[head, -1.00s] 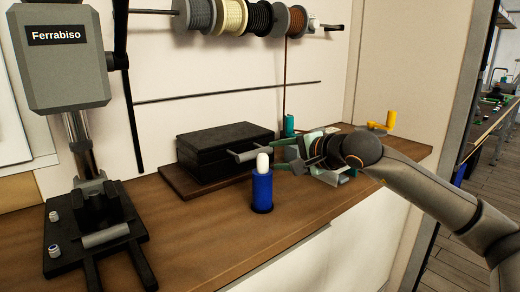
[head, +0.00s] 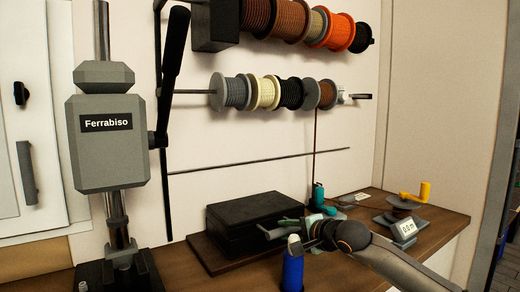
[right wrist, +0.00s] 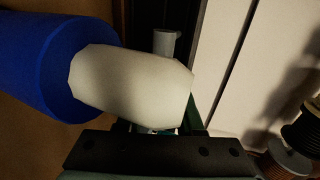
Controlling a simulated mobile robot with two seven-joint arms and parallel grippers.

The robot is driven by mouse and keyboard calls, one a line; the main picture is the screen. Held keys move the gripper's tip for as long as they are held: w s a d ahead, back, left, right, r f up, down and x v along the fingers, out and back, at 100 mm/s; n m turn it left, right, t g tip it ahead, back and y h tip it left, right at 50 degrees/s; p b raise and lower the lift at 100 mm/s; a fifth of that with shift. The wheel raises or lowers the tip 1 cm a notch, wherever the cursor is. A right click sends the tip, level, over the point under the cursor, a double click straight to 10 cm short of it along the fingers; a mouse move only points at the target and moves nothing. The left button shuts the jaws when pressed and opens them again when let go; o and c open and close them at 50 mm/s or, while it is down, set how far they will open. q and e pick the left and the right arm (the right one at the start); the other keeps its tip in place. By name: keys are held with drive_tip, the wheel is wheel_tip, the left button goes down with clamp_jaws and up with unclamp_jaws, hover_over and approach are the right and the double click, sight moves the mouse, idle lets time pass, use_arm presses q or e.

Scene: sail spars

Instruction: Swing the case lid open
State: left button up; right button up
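The case (head: 250,225) is a black box lying on a brown board against the wall, with its lid down. My right gripper (head: 283,238) is at the case's right front corner, its fingers apart with nothing seen between them. I cannot tell whether a finger touches the lid. A blue cylinder with a white top (head: 292,272) stands in front of the gripper and hides part of it. In the right wrist view that white top (right wrist: 130,85) looms close and covers much of the picture. My left gripper is not in view.
A grey press marked Ferrabiso (head: 108,140) stands at the left. Spools (head: 265,93) hang on the wall above the case. A thin rod (head: 260,159) runs along the wall.

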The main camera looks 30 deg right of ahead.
clamp_jaws()
drive_tip(key=shift+r, duration=0.1)
drive_tip(key=shift+w+r+p, duration=0.2)
drive_tip(key=shift+r+p, duration=0.55)
drive_tip(key=shift+r, duration=0.15)
drive_tip(key=shift+w+r+p, duration=0.25)
drive_tip(key=shift+r+p, duration=0.45)
drive_tip(key=shift+r, duration=0.2)
drive_tip(key=shift+w+r+p, duration=0.2)
drive_tip(key=shift+r+p, duration=0.55)
drive_tip(key=shift+r, duration=0.25)
drive_tip(key=shift+w+a+r+p, duration=0.1)
drive_tip(key=shift+r+p, duration=0.3)
drive_tip(key=shift+p, duration=0.05)
drive_tip(key=shift+w+r+p, duration=0.4)
drive_tip(key=shift+r+p, duration=0.25)
drive_tip(key=shift+r, duration=0.05)
drive_tip(key=shift+w+r+p, duration=0.35)
drive_tip(key=shift+r+p, duration=0.25)
drive_tip(key=shift+r, duration=0.05)
drive_tip(key=shift+w+r+p, duration=0.4)
drive_tip(key=shift+r+p, duration=0.25)
drive_tip(key=shift+r, duration=0.05)
